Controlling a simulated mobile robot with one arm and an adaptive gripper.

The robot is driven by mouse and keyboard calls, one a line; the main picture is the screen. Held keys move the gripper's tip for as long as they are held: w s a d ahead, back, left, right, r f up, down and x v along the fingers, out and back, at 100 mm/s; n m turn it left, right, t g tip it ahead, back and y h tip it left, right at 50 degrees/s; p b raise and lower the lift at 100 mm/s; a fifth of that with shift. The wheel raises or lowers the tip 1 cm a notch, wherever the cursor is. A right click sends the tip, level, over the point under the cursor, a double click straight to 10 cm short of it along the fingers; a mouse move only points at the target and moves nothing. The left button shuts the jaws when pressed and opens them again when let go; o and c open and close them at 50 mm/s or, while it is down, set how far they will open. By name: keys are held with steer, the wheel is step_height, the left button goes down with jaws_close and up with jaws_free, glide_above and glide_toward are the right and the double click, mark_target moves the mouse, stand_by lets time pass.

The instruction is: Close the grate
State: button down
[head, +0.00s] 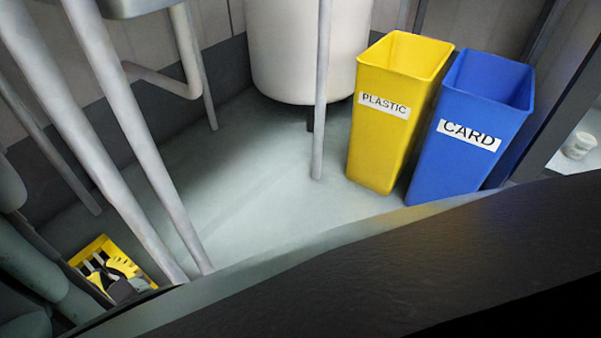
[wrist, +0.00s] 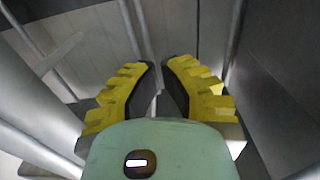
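My gripper (wrist: 159,72) shows in the wrist view, with yellow ridged fingers and dark inner pads. Its fingertips are close together with a narrow gap between them. I see nothing clearly held in it; a thin grey bar (wrist: 130,30) runs down behind the fingertips, and I cannot tell whether it touches them. I cannot make out a grate for certain in either view. In the head view, a yellow and black striped piece (head: 105,268) shows at the lower left; I cannot tell whether it is part of my gripper.
A yellow PLASTIC bin (head: 385,130) and a blue CARD bin (head: 465,145) stand at the right. A white rounded tank (head: 290,60) is at the back. Grey posts (head: 322,100) rise from the floor. The pale floor (head: 260,170) between posts and bins is clear.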

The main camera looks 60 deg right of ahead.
steer(key=s+f+b, duration=0.3)
steer(key=f+b, duration=0.1)
steer(key=f, duration=0.4)
steer(key=s+f+b, duration=0.2)
steer(key=f+b, duration=0.1)
steer(key=f, duration=0.5)
steer(key=shift+s+f+b, duration=0.35)
steer(key=shift+s+f, duration=0.05)
steer(key=shift+f, duration=0.1)
steer(key=r+p, duration=0.4)
steer(key=shift+s+r, duration=0.3)
